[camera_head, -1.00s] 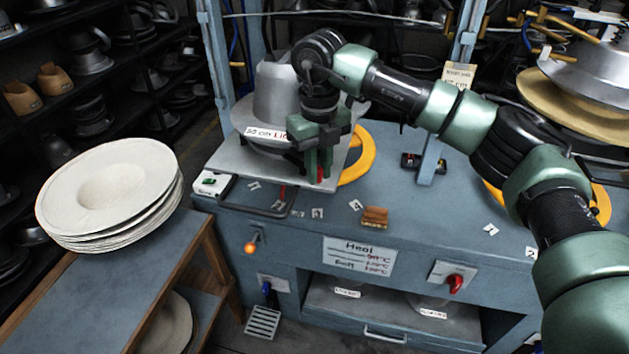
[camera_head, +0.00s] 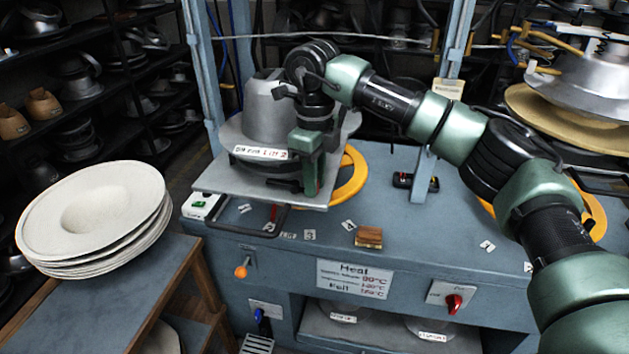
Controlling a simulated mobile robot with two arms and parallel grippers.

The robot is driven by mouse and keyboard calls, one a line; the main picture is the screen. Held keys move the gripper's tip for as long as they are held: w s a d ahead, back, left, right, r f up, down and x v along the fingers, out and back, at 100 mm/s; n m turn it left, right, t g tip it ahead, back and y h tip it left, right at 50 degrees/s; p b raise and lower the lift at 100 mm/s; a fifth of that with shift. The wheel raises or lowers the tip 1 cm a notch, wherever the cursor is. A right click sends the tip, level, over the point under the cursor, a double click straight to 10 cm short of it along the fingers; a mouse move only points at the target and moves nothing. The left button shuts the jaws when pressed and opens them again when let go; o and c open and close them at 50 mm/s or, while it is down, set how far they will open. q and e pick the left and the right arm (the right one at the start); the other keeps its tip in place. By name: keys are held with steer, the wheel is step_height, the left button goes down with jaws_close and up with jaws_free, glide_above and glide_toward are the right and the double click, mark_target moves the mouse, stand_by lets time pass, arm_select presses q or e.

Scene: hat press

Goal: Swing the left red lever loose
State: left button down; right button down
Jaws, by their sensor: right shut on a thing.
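My right gripper (camera_head: 312,188) points down at the front right corner of the grey metal plate under the hat block (camera_head: 268,105). Its green fingers are close together, shut on the left red lever, of which only a thin red sliver shows beside them. The gripper hides most of the lever, so its angle cannot be told. Another small red part (camera_head: 273,213) shows below the plate's front edge, by a dark bar handle. My left gripper is not in view.
A yellow ring (camera_head: 350,178) lies just right of the gripper. A wooden block (camera_head: 369,237) sits on the blue bench front. White felt hats (camera_head: 92,212) are stacked on a side table at left. A second press with a yellow ring stands at right, behind my arm.

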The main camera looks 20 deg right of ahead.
steer(key=c, duration=1.3)
jaws_free()
steer(key=shift+a, duration=0.1)
steer(key=shift+r, duration=0.15)
steer(key=shift+r, duration=0.35)
step_height(320, 180, up, 7)
steer(key=shift+f+b, duration=0.1)
steer(key=shift+b, duration=0.95)
